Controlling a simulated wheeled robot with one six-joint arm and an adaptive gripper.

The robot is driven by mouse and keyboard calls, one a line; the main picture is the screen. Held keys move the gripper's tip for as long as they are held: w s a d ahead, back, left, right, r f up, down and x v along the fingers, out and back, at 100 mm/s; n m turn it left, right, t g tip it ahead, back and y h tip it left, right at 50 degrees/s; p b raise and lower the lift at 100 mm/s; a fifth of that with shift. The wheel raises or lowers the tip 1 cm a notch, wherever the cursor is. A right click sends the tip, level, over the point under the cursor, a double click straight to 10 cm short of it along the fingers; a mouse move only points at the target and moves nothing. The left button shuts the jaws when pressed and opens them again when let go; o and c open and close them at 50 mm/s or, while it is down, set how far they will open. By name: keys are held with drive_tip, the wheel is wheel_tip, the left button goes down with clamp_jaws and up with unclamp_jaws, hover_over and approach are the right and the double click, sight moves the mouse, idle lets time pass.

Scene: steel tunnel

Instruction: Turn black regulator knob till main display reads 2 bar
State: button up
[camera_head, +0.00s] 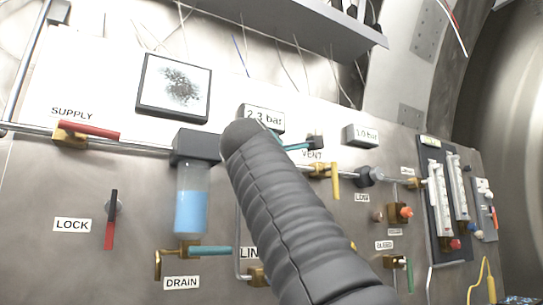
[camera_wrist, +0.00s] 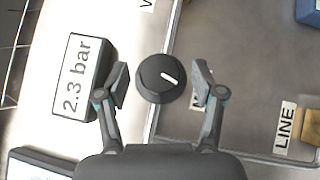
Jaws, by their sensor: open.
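The black regulator knob (camera_wrist: 160,78) is in the wrist view, round with a white pointer line. My gripper (camera_wrist: 160,82) is open, with one finger on each side of the knob. A small gap shows between the knob and each finger. The main display (camera_wrist: 78,76) reads 2.3 bar in the wrist view, left of the knob. In the head view the display (camera_head: 263,117) also shows 2.3 bar, partly covered by my arm. The knob is hidden behind my arm in the head view.
The panel holds a red SUPPLY lever (camera_head: 90,131), a red LOCK lever (camera_head: 111,220), a bowl with blue liquid (camera_head: 190,200) and a teal DRAIN lever (camera_head: 210,251). A second display (camera_head: 362,135) reads 1.0 bar. A yellow VENT lever (camera_head: 335,182) stands close right of my arm.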

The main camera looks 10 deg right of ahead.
drive_tip(key=v, duration=1.1)
idle(0.3)
drive_tip(key=s+d+f+m+g+y, duration=0.1)
drive_tip(key=d+f+m+g+y, duration=0.15)
drive_tip(key=f, duration=1.15)
drive_tip(key=s+d+f+m+g+y, duration=0.1)
drive_tip(key=d+f+m+g+y, duration=0.2)
drive_tip(key=f, duration=1.1)
drive_tip(key=s+f+m+g+y, duration=0.1)
drive_tip(key=s+f, duration=0.4)
drive_tip(key=f, duration=0.6)
drive_tip(key=s+f+m+g+y, duration=0.1)
drive_tip(key=s+f+m+g, duration=0.2)
drive_tip(key=f, duration=0.8)
drive_tip(key=s+f+m+g+y, duration=0.1)
drive_tip(key=s+f+m+g, duration=0.2)
drive_tip(key=s+f, duration=0.6)
wheel_tip(320, 180, down, 3)
drive_tip(key=shift+m, duration=1.15)
drive_tip(key=shift+s, duration=0.15)
